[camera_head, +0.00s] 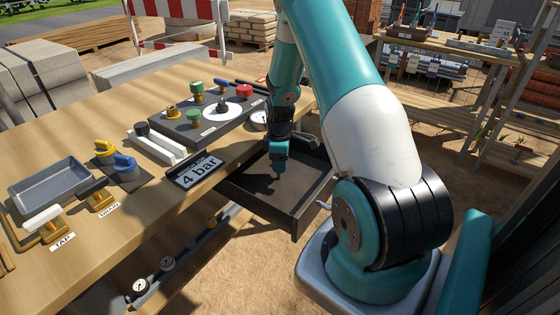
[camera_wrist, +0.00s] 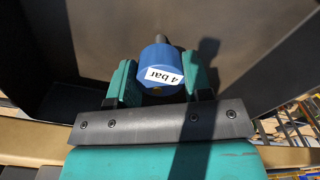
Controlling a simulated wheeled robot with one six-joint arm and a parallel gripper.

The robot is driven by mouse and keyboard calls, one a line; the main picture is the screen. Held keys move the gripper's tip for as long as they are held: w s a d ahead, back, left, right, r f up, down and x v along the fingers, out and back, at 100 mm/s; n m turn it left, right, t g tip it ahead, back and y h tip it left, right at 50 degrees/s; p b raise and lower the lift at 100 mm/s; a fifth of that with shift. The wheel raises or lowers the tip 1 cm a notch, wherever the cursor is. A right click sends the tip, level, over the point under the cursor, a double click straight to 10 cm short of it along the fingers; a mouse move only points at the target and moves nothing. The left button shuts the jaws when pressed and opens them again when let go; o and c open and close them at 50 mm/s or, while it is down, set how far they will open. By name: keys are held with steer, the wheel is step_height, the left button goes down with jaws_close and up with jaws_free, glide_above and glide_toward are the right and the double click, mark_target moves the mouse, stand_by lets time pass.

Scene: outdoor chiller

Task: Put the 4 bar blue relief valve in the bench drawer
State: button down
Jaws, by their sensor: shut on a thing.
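My gripper (camera_head: 278,172) reaches down into the open bench drawer (camera_head: 311,206), a dark box pulled out from the bench. In the wrist view, my gripper (camera_wrist: 161,88) is shut on the blue relief valve (camera_wrist: 155,62), with a teal finger on each side. The valve's white label reads "4 bar". Dark drawer walls (camera_wrist: 240,45) surround it. In the head view the held valve is hidden or too small to make out, so I cannot tell whether it touches the drawer floor.
A round gauge (camera_head: 259,120) sits near the drawer. Gauges (camera_head: 140,286) sit below the bench edge.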

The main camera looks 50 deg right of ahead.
steer(key=shift+f, duration=0.2)
steer(key=c, duration=0.5)
jaws_free()
steer(key=shift+c, duration=0.2)
step_height(320, 180, up, 12)
steer(key=w+a+r, duration=0.1)
steer(key=a+r, duration=0.5)
steer(key=a, duration=0.6)
steer(key=s+a+r+y, duration=0.1)
steer(key=s+a+r, duration=0.2)
steer(key=a, duration=0.4)
steer(key=s+a+r+t+y, duration=0.1)
steer(key=s+a+r, duration=0.1)
steer(key=s+a, duration=0.35)
steer(key=s+a+r+y, duration=0.1)
steer(key=a+r, duration=0.2)
steer(key=a, duration=0.5)
steer(key=s+a+r+g+y, duration=0.1)
steer(key=s+a, duration=0.5)
steer(key=s, duration=0.4)
steer(key=shift+s+b, duration=0.35)
steer(key=shift+b, duration=0.1)
